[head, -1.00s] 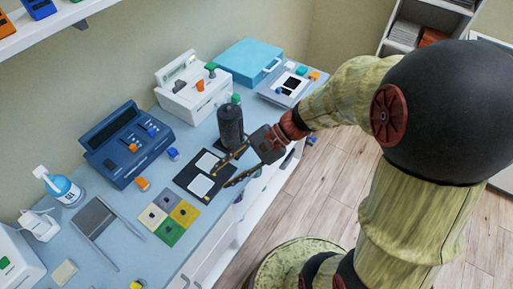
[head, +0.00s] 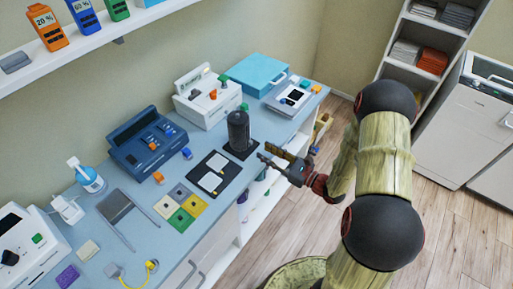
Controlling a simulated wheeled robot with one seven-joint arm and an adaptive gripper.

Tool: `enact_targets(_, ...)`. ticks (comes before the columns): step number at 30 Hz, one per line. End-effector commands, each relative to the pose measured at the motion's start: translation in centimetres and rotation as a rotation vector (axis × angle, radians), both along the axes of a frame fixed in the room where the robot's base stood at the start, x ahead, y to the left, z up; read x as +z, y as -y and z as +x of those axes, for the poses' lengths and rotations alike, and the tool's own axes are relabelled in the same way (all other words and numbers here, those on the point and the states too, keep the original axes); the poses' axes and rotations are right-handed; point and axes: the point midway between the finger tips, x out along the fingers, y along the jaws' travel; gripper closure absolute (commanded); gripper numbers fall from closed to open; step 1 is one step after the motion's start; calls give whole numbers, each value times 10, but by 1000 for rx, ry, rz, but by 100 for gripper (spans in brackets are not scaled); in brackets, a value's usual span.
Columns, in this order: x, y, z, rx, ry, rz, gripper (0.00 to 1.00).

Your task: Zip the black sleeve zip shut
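A dark, upright cylindrical sleeve (head: 238,130) stands on a small black base on the blue-grey counter, near its front edge. No zip or zip pull can be made out on it at this size. My gripper (head: 262,152) is in front of and to the right of the sleeve, over the counter's front edge. Its two fingers point left toward the counter and are apart, with nothing seen between them. It appears clear of the sleeve.
A black mat with two white pads (head: 208,181) lies left of the sleeve. Coloured square tiles (head: 180,207), a dark blue console (head: 146,142), a white machine (head: 208,96), a grey device (head: 293,97) and a teal case (head: 262,75) also occupy the counter. Open floor (head: 440,235) lies right.

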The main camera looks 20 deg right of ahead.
Motion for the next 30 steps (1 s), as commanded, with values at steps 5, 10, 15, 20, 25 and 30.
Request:
enact_targets(5,-1,-18,21,5,1,1,70)
enact_targets(10,0,-28,37,4,1,-2,70)
enact_targets(15,0,-32,43,3,1,-1,70)
enact_targets(20,0,-32,43,2,0,0,70)
enact_targets(25,0,-32,43,2,1,-1,75)
enact_targets(30,0,-32,43,2,1,-1,85)
